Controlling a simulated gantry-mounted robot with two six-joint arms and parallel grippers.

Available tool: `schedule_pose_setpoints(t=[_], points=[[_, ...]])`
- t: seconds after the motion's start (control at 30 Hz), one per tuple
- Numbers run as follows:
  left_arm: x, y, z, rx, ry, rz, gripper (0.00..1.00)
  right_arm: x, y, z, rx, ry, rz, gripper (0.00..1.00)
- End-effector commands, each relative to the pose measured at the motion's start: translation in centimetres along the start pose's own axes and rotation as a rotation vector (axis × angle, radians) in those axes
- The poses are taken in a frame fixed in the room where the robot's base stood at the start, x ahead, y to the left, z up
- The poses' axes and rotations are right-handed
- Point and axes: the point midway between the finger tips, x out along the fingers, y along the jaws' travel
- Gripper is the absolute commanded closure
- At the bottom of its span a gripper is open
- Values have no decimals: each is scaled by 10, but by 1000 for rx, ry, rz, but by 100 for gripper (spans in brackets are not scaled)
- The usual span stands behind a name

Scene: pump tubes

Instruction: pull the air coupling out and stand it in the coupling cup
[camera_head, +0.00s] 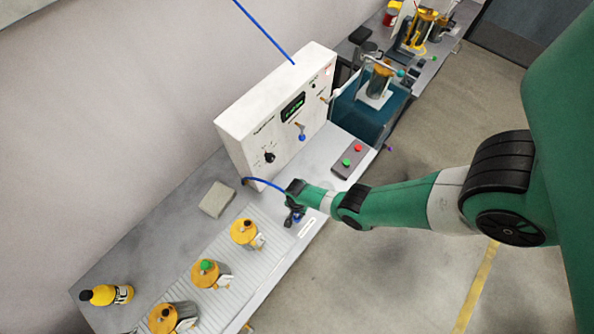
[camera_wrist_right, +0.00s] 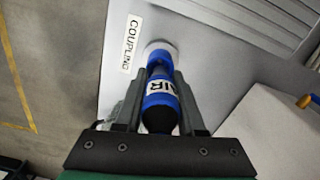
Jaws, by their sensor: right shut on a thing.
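My right gripper (camera_wrist_right: 155,85) is shut on the air coupling (camera_wrist_right: 158,100), a blue and black cylinder with a white AIR label, held between its two fingers. The far end of the coupling reaches a pale round cup (camera_wrist_right: 161,47) beside a COUPLING label (camera_wrist_right: 132,42) in the wrist view. I cannot tell whether the end is inside the cup or just over it. In the head view the right gripper (camera_head: 295,214) is low at the bench's front edge and hides most of the coupling. A blue hose (camera_head: 265,183) runs to it from the white panel. My left gripper is not in view.
The white control panel (camera_head: 270,115) stands behind the gripper. A grey button box (camera_head: 348,157) lies to the right. Several orange-topped pots stand on the ribbed strip (camera_head: 222,247) at left. A grey block (camera_head: 217,199) and a yellow bottle (camera_head: 108,294) are farther back.

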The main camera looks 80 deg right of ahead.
Motion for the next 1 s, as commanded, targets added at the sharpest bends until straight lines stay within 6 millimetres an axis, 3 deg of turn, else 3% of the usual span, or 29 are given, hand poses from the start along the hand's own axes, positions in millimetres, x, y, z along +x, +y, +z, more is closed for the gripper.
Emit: schedule_pose_setpoints(t=[0.27, 0.3, 0.47, 1.0], points=[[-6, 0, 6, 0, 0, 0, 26, 8, 0, 0, 0, 0, 0, 100], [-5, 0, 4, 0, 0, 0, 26, 7, 0, 0, 0, 0, -1, 54], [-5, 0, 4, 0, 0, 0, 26, 7, 0, 0, 0, 0, -2, 27], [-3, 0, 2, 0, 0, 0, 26, 3, -2, -1, 0, 2, -8, 27]])
